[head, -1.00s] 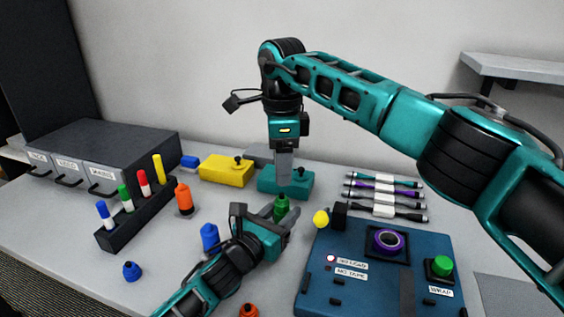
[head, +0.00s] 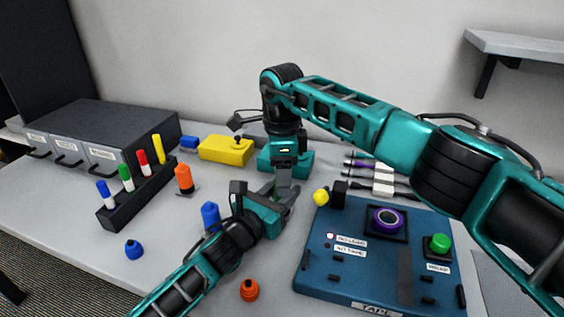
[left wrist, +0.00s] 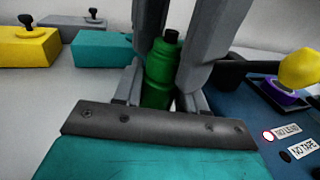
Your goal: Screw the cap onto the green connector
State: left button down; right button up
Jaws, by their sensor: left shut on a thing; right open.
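The green connector (left wrist: 158,82) stands upright in the left wrist view, bottle-shaped with a narrow black top end (left wrist: 171,37). My left gripper (left wrist: 158,95) is shut on it low down. In the head view my left gripper (head: 281,204) covers the connector. My right gripper (head: 285,189) points straight down from above. Its two open fingers (left wrist: 178,45) stand either side of the connector's upper part in the left wrist view. I cannot tell whether they touch it, or whether a separate cap is there.
A teal box (head: 300,160) and a yellow box (head: 226,149) stand behind. The blue tape device (head: 330,282) is at right, with a yellow piece (head: 320,197) by its corner. Blue (head: 134,250) and orange (head: 249,291) pieces lie in front. A marker rack (head: 120,215) stands left.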

jog(key=shift+c, duration=0.5)
grip_shut()
jog(key=m, duration=0.5)
jog(key=shift+m, duration=0.4)
jog(key=m, duration=0.4)
jog(key=shift+o, duration=1)
grip_release()
